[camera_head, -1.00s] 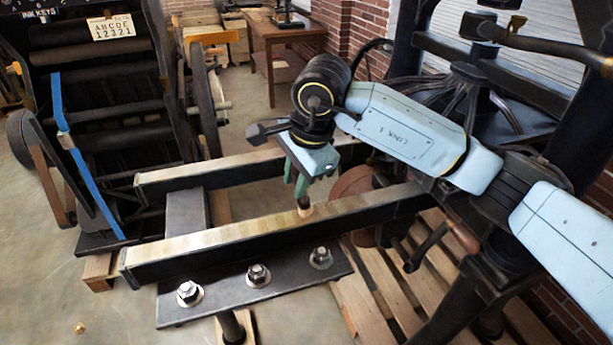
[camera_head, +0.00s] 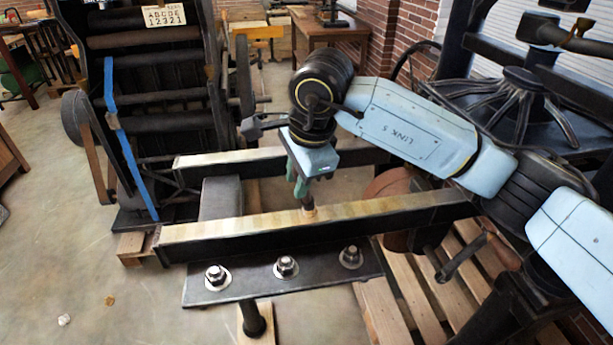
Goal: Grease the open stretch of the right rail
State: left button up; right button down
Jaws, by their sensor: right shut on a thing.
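Two dark rails with pale, yellowish top faces stick out to the left from the press. The near rail (camera_head: 235,229) and the far rail (camera_head: 225,157) run roughly parallel; I cannot tell by labels which is called right. My right gripper (camera_head: 301,188) is over the near rail, its green fingers shut on a small brush (camera_head: 309,207). The brush points down, its tip at the top face of the near rail, about midway along the open stretch. I cannot tell greased parts from bare ones. My left gripper is not in view.
A dark bolted plate (camera_head: 230,288) lies under the near rail. The press wheel (camera_head: 520,105) and a crank handle (camera_head: 462,260) stand at the right, above wooden pallet slats (camera_head: 385,310). A roller press (camera_head: 150,110) stands behind left. Floor at lower left is mostly clear.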

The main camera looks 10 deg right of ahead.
jog(key=s+a+b, duration=0.1)
jog(key=a+b, duration=0.1)
jog(key=a, duration=1.7)
jog(key=shift+s+a, duration=0.2)
jog(key=shift+s, duration=0.1)
dwell(0.6)
